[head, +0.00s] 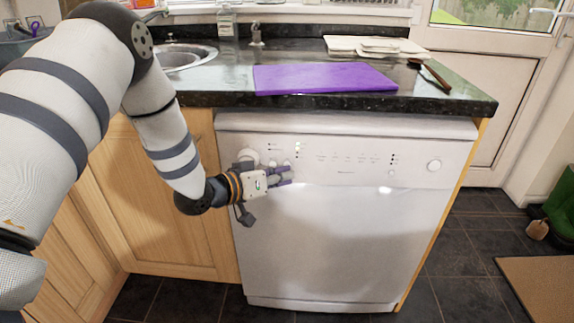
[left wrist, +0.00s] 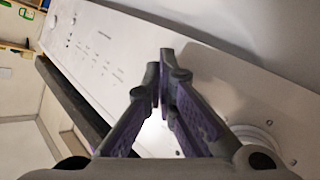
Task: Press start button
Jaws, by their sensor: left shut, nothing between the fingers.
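The white dishwasher (head: 345,240) stands under the counter with its door shut. Its control panel (head: 350,150) carries a round knob at the left (head: 247,156), small buttons and marks, and a round button (head: 434,165) at the far right. The labels are too small to read, so I cannot tell which one is start. My left gripper (head: 288,175) is shut and empty in front of the panel's lower left part. In the left wrist view its fingertips (left wrist: 162,75) meet before the white panel (left wrist: 95,40); whether they touch it is unclear. My right gripper is out of view.
The dark granite counter (head: 220,85) overhangs the dishwasher, bearing a purple board (head: 325,78), pale boards (head: 375,46) and a brown-handled utensil (head: 432,74). A sink (head: 180,57) is at the left.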

